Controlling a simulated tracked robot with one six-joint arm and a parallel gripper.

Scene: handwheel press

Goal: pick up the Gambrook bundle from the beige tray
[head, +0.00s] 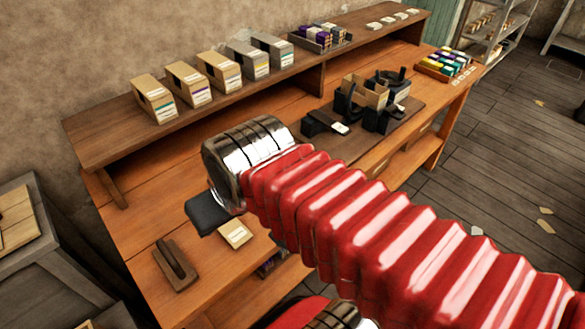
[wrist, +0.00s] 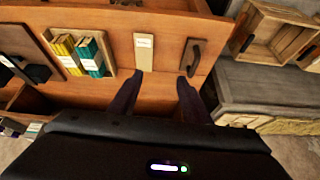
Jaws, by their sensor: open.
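A beige tray (wrist: 52,60) lies on the orange wooden bench, at the upper left of the wrist view. It holds yellow bundles (wrist: 66,52) and teal bundles (wrist: 90,55) with white labels. The labels are too small to read, so I cannot tell which is the Gambrook bundle. My gripper (wrist: 156,84) is open and empty, its two dark fingers apart, to the right of the tray. In the head view my red arm hides most of this tray and most of my gripper.
A pale labelled block (wrist: 145,48) lies just beyond my fingertips. A dark handled tool (wrist: 191,57) is right of it, also in the head view (head: 175,264). Press equipment (head: 370,103) stands farther along the bench. Labelled boxes (head: 219,72) line the shelf.

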